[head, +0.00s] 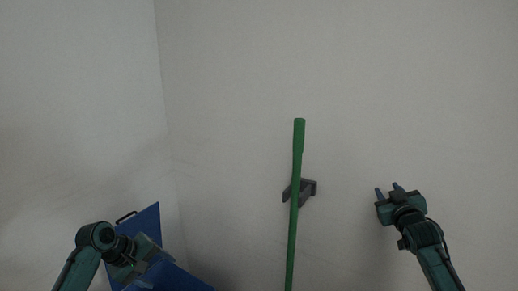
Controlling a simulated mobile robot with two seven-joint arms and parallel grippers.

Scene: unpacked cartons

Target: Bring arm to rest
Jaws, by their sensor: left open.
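My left arm comes in at the lower left and bends over, with my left gripper (152,256) low in front of a blue object. The gripper is dark against the blue and its fingertips are hard to make out, but it is open and I see nothing held in it. My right gripper (387,190) is raised at the right, pointing up and slightly left. Its two fingers are apart with nothing between them, and it is clear of the green pole.
A long green pole (297,165) stands nearly upright in the middle, at a grey wall bracket (307,189). A blue object (146,221) with a dark handle is at the lower left, partly hidden by my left arm. Pale walls meet in a corner at left.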

